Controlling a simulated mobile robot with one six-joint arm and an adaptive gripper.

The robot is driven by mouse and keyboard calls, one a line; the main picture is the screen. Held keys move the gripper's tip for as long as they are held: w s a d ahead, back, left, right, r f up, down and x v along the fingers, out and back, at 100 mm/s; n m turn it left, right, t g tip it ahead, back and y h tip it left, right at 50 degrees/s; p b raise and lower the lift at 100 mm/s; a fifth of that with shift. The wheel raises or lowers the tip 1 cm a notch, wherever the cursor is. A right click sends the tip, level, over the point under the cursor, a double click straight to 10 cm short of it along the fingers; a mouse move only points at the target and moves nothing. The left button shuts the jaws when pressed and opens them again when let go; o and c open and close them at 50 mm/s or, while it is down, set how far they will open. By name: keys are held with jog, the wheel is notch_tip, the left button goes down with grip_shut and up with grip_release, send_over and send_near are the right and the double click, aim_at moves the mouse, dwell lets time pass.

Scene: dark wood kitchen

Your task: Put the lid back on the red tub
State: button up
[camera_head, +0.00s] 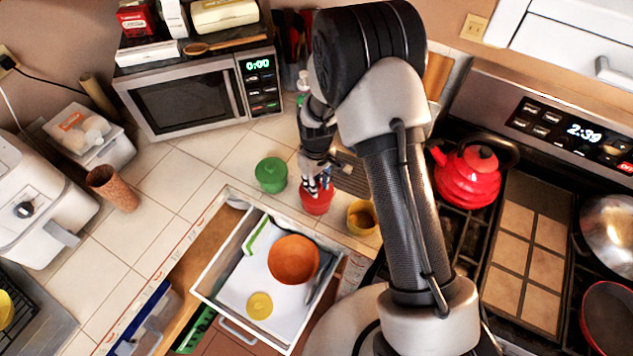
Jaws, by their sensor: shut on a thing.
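The red tub (315,203) stands on the tiled counter, between a green tub (271,174) and a yellow tub (362,218). My gripper (318,186) points down directly over the red tub, with its fingertips at the tub's top. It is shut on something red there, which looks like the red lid. The fingers hide much of the lid, and I cannot tell whether it sits flush on the rim. The green tub looks covered; the yellow tub looks open.
An open drawer (228,283) in front holds an orange bowl (293,259) and a yellow lid (260,305). A microwave (190,95) stands behind. A red kettle (468,178) is on the stove at right. A brown cup (113,188) stands left; the counter between is clear.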

dwell(0.4)
jog(key=o, duration=0.9)
jog(key=shift+o, duration=0.2)
jog(key=o, duration=0.5)
jog(key=shift+c, duration=0.2)
jog(key=shift+r+p, duration=1.95)
jog(key=shift+r, duration=1.55)
jog(key=shift+c, duration=0.5)
